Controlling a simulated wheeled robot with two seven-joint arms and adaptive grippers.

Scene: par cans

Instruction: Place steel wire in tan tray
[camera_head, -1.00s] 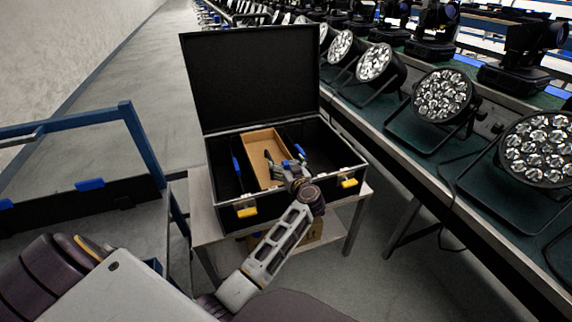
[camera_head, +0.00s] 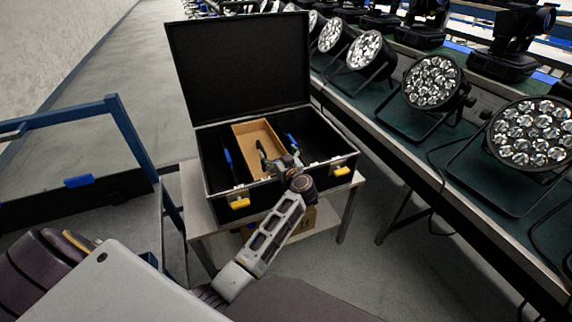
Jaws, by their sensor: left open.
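The tan tray (camera_head: 244,141) is a long open box set in the middle of the open black case, between two dark compartments. Its visible floor looks bare, though my gripper covers its near right part. My left gripper (camera_head: 277,154) is open over the near right end of the tray, fingers pointing away from me. I see nothing between its fingers. I cannot make out any steel wire in this view. My right gripper is not in view.
The black case (camera_head: 240,65) stands with its lid up on a small table (camera_head: 195,205). Blue items (camera_head: 229,160) show in the side compartments. Stage lights (camera_head: 433,82) line a long bench at right. A blue rail frame (camera_head: 128,135) stands at left.

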